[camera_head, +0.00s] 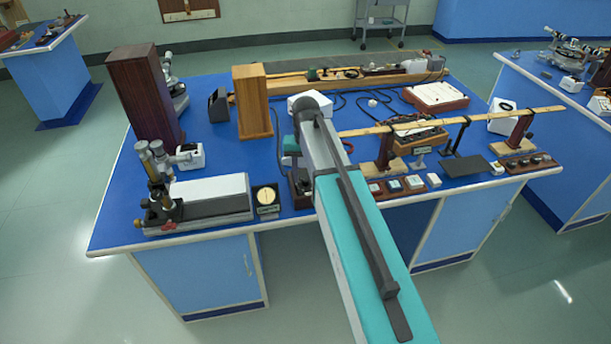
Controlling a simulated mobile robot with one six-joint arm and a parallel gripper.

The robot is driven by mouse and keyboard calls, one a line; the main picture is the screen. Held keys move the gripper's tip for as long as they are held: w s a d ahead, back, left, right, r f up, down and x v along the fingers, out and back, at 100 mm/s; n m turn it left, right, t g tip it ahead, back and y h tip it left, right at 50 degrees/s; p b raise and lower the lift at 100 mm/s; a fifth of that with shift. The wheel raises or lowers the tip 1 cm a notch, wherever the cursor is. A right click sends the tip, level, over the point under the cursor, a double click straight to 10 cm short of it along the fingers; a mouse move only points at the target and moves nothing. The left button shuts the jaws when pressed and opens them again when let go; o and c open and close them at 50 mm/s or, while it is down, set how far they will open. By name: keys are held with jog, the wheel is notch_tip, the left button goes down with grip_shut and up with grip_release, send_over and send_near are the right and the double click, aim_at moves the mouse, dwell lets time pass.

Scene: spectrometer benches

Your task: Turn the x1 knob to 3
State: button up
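A long brown box with several dark knobs (528,163) lies at the right front edge of the blue bench. It looks like a dial resistance box, but its markings are too small to read, so I cannot tell which knob is x1 or where it points. My arm reaches in from the bottom right over the middle of the bench.
Small square switch blocks (392,186) and a black plate (466,166) lie between my arm and the knob box. A wooden metre rule (460,119) on stands runs behind them. A microscope-like instrument (158,185), a round-dial meter (266,198) and upright wooden boxes (252,101) stand left.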

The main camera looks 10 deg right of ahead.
aim_at(306, 180)
jog(key=shift+r, duration=0.1)
notch_tip(306, 180, up, 14)
jog(key=p, duration=0.8)
jog(key=shift+f+p, duration=0.2)
jog(key=shift+p, duration=0.15)
jog(key=shift+s+f, duration=0.1)
dwell(0.4)
